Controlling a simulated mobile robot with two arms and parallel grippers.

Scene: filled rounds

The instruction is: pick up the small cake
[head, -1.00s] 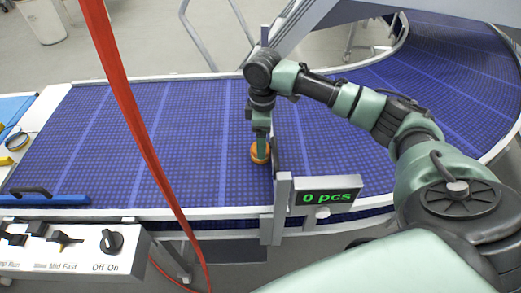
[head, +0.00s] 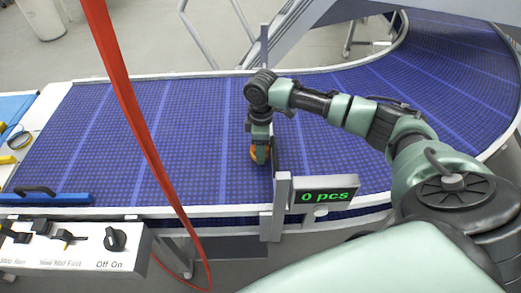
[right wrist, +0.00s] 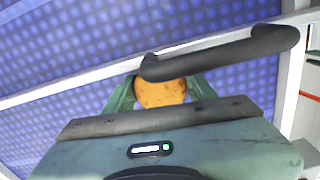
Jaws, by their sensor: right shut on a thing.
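The small cake (head: 254,155) is round and orange-brown. In the head view it is on the blue conveyor belt, mostly hidden behind my right gripper (head: 260,155), and I cannot tell whether it still touches the belt. In the right wrist view the cake (right wrist: 160,92) sits between the two green fingers of my right gripper (right wrist: 160,90). The fingers are shut on its sides. My left gripper is in neither view.
The blue belt (head: 180,140) is otherwise clear and curves away at the right. A counter sign (head: 323,197) reading "0 pcs" stands on a post at the near edge. A red strap (head: 130,110) hangs across the left. A switch panel (head: 75,245) is at the front left.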

